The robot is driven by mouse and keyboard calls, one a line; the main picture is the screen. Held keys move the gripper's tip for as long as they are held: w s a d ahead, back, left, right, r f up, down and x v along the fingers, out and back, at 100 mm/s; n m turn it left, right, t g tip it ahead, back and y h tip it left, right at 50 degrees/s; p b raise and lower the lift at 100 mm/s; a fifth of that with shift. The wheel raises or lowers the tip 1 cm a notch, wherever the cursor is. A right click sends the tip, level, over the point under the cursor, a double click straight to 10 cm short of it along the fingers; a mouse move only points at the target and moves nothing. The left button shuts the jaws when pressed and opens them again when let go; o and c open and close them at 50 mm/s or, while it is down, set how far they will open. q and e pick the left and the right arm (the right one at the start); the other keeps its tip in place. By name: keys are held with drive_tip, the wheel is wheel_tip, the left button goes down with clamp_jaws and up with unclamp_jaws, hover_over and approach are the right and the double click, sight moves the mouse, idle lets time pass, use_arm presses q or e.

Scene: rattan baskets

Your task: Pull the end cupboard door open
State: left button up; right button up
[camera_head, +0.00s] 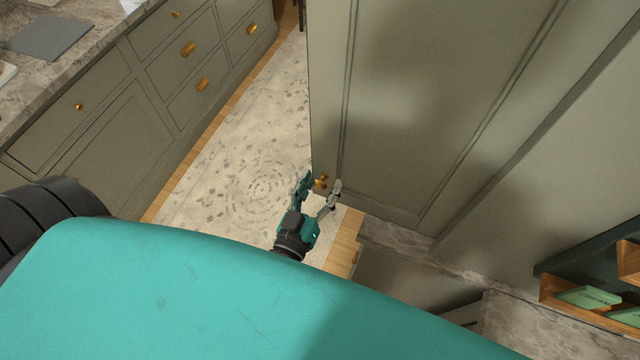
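The tall grey-green cupboard door (425,100) fills the upper middle and right of the head view. A small brass knob (320,181) sits near its lower left corner. My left gripper (322,182) is at that knob, with its two fingers spread apart, one on each side of it. Gaps show between the fingers and the knob, and I cannot tell whether either finger touches it. From this angle I cannot tell whether the door stands ajar. My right gripper is not in view.
Grey-green drawers (150,75) with brass pulls and a marble top (75,62) run along the left. A patterned rug (245,165) lies on the wood floor between. A marble counter (400,243) and a wooden rack (590,308) with green packets are at lower right.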

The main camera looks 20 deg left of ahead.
use_arm(q)
drive_tip(key=shift+s, duration=0.15)
drive_tip(key=s, duration=1.1)
drive_tip(key=shift+s+d, duration=0.15)
drive_tip(key=shift+s, duration=0.2)
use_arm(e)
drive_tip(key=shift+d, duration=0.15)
